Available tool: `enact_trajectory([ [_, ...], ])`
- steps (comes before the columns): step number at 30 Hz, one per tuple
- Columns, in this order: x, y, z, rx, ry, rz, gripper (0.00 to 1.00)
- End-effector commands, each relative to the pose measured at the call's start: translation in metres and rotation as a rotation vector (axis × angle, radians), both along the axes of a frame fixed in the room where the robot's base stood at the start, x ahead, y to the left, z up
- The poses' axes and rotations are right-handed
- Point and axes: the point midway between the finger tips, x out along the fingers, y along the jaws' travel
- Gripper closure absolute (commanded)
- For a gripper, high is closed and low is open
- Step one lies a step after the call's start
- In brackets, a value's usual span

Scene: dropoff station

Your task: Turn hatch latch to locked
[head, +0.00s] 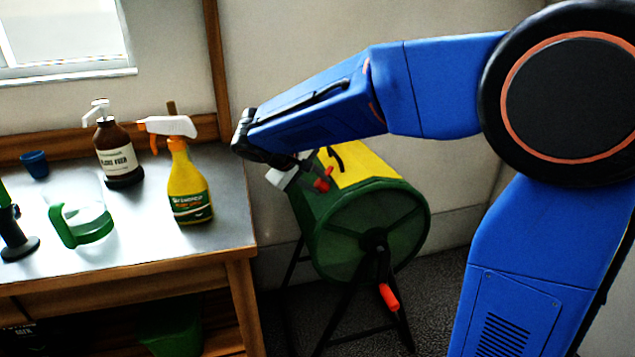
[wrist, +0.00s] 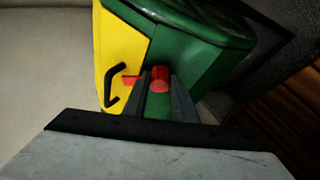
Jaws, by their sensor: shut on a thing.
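The hatch latch (wrist: 160,78) is red and sits on the green drum near the edge of the yellow hatch (wrist: 112,50). In the head view the red latch (head: 323,180) shows just beyond my gripper (head: 300,172). In the wrist view my gripper (wrist: 160,95) has its two fingers on either side of the latch and is shut on it. A red strip of the latch points left over the hatch's edge. The hatch has a black handle (wrist: 113,84). My fingers hide part of the latch's sides.
The green drum (head: 335,235) stands on dark legs, with an orange-red crank grip (head: 389,297) low at its front. A bench (head: 235,225) to the left holds a yellow spray bottle (head: 187,185), a brown pump bottle (head: 117,150) and a green-handled jug (head: 85,225). Floor shows at the drum's right.

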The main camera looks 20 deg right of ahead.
Motion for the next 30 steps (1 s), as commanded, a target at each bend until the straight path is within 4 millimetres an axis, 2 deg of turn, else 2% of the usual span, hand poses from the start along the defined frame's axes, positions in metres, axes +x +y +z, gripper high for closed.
enact_trajectory([
  [15, -0.0003, 0.0029, -0.0028, 0.001, -0.233, -0.229, 0.98],
  [30, -0.0004, 0.0024, -0.0025, 0.001, -0.275, -0.271, 0.98],
])
